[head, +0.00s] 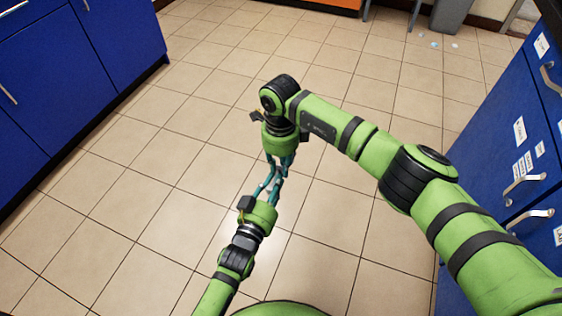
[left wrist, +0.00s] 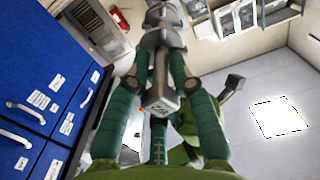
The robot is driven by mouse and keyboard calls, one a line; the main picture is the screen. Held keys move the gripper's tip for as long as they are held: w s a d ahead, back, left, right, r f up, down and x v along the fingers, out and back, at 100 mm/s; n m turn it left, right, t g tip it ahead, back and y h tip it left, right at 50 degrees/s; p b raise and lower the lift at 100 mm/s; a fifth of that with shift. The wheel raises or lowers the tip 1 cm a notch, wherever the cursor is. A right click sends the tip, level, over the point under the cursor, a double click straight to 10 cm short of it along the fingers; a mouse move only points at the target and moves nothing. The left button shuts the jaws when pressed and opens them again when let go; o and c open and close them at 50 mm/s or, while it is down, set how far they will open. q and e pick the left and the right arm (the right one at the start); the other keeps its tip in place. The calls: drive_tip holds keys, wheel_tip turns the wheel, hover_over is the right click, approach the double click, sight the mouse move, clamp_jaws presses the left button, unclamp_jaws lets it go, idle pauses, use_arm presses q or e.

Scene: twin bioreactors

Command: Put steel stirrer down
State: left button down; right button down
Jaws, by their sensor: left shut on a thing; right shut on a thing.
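My left gripper (head: 267,186) reaches up from the bottom of the head view, and my right gripper (head: 277,170) comes in from the right and points down towards it. Their teal fingers meet closely, and both are shut. In the left wrist view, the left gripper's fingers (left wrist: 159,65) close around a silver metal piece that I take for the steel stirrer (left wrist: 162,43). A grey block with a small label sits at its near end. In the head view the fingers largely hide the stirrer, so what the right gripper grips is hard to see.
Blue cabinets (head: 75,65) stand at the left, and blue drawers (head: 505,140) with metal handles stand at the right. The tiled floor (head: 120,205) between them is open. A grey bin (head: 452,14) stands far back, with small scraps on the floor near it.

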drive_tip(key=shift+w+d, duration=0.15)
drive_tip(key=shift+w, duration=0.15)
drive_tip(key=shift+s, duration=0.1)
use_arm(q)
drive_tip(key=v, duration=0.7)
drive_tip(key=shift+s, duration=0.45)
drive_tip(key=shift+a, duration=0.1)
